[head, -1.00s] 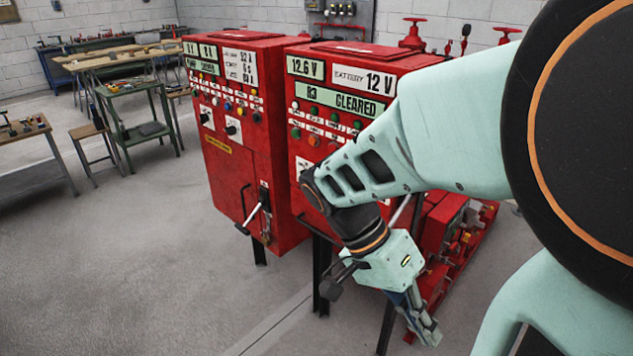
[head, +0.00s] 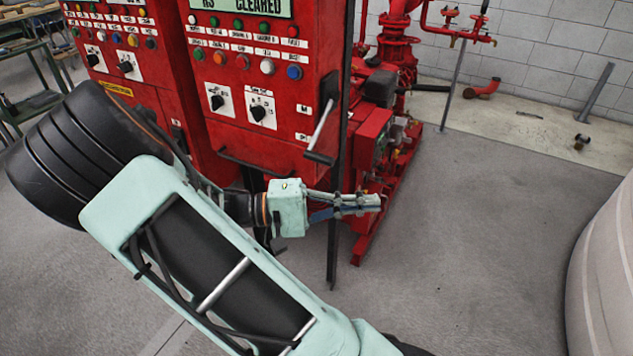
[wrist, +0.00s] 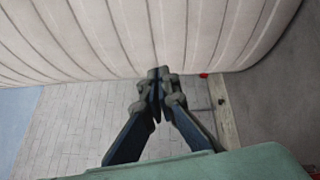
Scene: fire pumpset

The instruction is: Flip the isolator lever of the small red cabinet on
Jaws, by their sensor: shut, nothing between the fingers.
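Two red cabinets stand side by side. The nearer one (head: 240,105) has a lit display, coloured buttons and two rotary switches. A lever (head: 321,130) at its right edge has a silver rod slanting down to a dark cross grip; its switch marking is unreadable. The other cabinet (head: 175,95) is on the left, partly hidden behind my arm. I cannot tell by size which is the small one. My gripper (head: 376,202) is shut and empty, pointing right, lower than the lever and apart from it in the picture. Its closed fingertips show in the wrist view (wrist: 160,73).
A red pump set (head: 385,130) stands behind and right of the nearer cabinet. A thin dark post (head: 334,240) stands by the gripper. A pale ribbed tank (head: 605,270) is at right and fills the top of the wrist view (wrist: 150,35). Floor between is clear.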

